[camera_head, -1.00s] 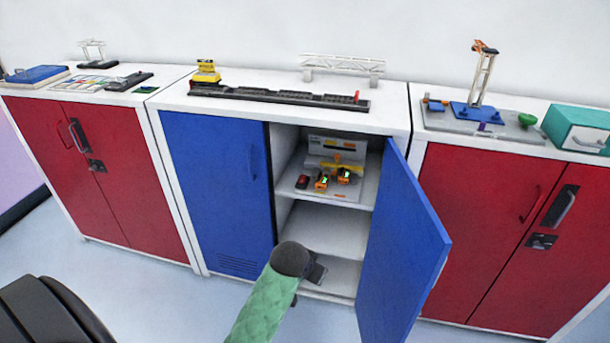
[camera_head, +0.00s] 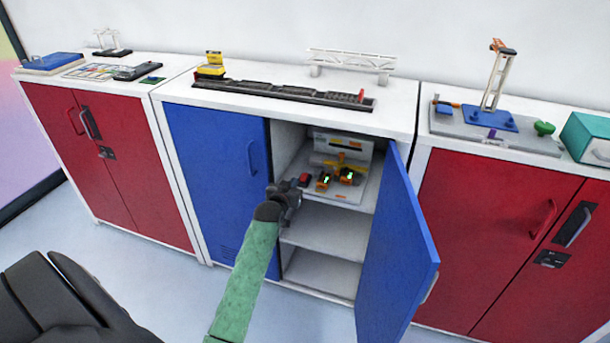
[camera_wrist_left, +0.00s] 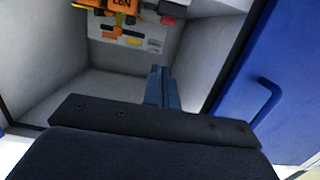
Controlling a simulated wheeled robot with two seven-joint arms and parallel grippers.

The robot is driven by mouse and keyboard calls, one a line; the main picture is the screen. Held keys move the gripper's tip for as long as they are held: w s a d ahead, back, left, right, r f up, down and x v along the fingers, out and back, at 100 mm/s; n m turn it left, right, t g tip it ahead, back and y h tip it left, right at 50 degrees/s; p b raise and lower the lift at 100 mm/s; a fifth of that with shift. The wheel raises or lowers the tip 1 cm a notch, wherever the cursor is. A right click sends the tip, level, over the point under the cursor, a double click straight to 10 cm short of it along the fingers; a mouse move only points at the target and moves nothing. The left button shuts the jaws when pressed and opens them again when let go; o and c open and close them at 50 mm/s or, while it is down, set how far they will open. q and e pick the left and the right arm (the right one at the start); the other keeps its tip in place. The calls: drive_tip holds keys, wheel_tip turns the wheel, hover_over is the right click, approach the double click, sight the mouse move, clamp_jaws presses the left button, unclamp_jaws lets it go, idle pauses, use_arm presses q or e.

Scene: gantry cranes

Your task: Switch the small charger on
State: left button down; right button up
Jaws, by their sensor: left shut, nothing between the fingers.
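A grey charging unit (camera_head: 345,149) with a yellow bar stands on the upper shelf of the open middle cabinet. Two small orange and black devices (camera_head: 323,181) with green lights sit in front of it, and a red and dark item (camera_head: 304,180) lies to their left. I cannot tell which part is the small charger or its switch. My left gripper (camera_head: 291,188) is shut and empty at the cabinet opening, in front of and left of the red item. The left wrist view shows its fingers (camera_wrist_left: 162,88), with an orange device (camera_wrist_left: 118,8) and a labelled panel (camera_wrist_left: 130,38) beyond, apparently upside down.
The right blue door (camera_head: 400,250) stands open, right of my left arm. The left blue door (camera_head: 215,180) is closed; its handle (camera_wrist_left: 265,100) is close in the wrist view. The lower shelf (camera_head: 325,232) is bare. Red cabinets (camera_head: 125,165) flank both sides.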

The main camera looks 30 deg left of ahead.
use_arm(q)
drive_tip(key=shift+w+r+t, duration=0.1)
drive_tip(key=shift+r+t, duration=0.2)
drive_tip(key=shift+r, duration=0.15)
drive_tip(key=p, duration=0.3)
hover_over(303, 179)
drive_tip(key=shift+f, duration=0.5)
wheel_tip(303, 179, down, 3)
drive_tip(key=shift+r, duration=0.1)
drive_tip(key=shift+f+p, duration=0.3)
drive_tip(key=shift+f, duration=0.35)
use_arm(e)
wheel_tip(303, 179, down, 15)
drive_tip(key=w, duration=0.1)
drive_tip(key=shift+w, duration=0.15)
drive_tip(key=shift+r, duration=0.1)
